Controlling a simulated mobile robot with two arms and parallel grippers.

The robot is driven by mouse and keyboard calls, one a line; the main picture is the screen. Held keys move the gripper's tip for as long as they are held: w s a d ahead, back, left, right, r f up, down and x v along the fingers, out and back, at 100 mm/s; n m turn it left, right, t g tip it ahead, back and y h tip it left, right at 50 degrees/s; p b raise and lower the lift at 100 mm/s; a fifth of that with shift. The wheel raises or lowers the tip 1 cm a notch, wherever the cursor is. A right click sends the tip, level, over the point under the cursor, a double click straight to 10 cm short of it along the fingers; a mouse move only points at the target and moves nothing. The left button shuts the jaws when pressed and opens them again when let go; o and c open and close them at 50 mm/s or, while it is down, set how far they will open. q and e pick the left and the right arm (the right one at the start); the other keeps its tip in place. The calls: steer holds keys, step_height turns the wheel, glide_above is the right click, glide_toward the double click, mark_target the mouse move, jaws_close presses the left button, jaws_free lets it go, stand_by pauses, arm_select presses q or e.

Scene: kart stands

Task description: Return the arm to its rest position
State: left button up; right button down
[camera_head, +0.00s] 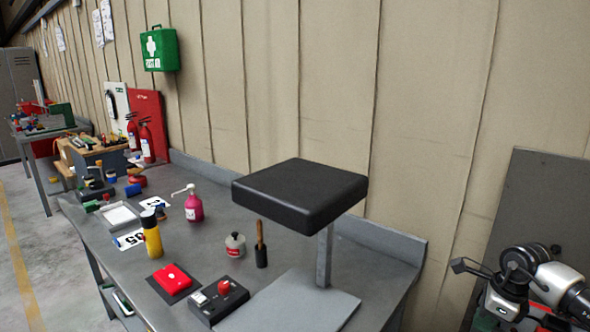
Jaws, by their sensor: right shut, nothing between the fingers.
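My right arm comes in at the lower right edge, with white and dark links. My right gripper (460,266) is at the end of it, pointing left, shut and empty. It is held clear of the bench, to the right of the black padded seat or block (300,190) on its grey post. My left arm and gripper are out of view.
A grey metal bench (210,255) carries a pink pump bottle (194,205), a yellow can (152,238), a white-and-red pot (235,245), a brush (261,245) and a control box (218,299). A dark panel (530,200) stands behind my right arm. Bare floor lies left.

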steer(key=s+a+m+t+y, duration=0.15)
steer(key=a+t+y, duration=0.25)
steer(key=a+y, duration=1.3)
steer(key=s+a+r+m+t+h, duration=0.2)
steer(key=a+r+m+t+h, duration=0.3)
steer(key=a+m+t, duration=0.55)
steer(key=s+d+f+m+g+h, duration=0.1)
steer(key=s+d+f+m+h, duration=0.35)
steer(key=m+h, duration=0.6)
steer(key=s+d+f+m+g+h, duration=0.1)
steer(key=s+d+f+m+h, duration=0.35)
steer(key=m, duration=1.15)
steer(key=s+f+m+g+y, duration=0.1)
steer(key=s+f+m+g, duration=0.3)
steer(key=s, duration=0.5)
steer(key=s+f+m+g, duration=0.2)
steer(key=s+f+g, duration=0.3)
steer(key=s, duration=0.4)
step_height(320, 180, down, 26)
steer(key=g, duration=0.2)
steer(key=s+d+f+g, duration=0.1)
steer(key=s+d+f, duration=0.1)
steer(key=s+f, duration=1.3)
steer(key=shift+s+d+f, duration=0.25)
steer(key=shift+s+d, duration=0.1)
steer(key=shift+s, duration=0.5)
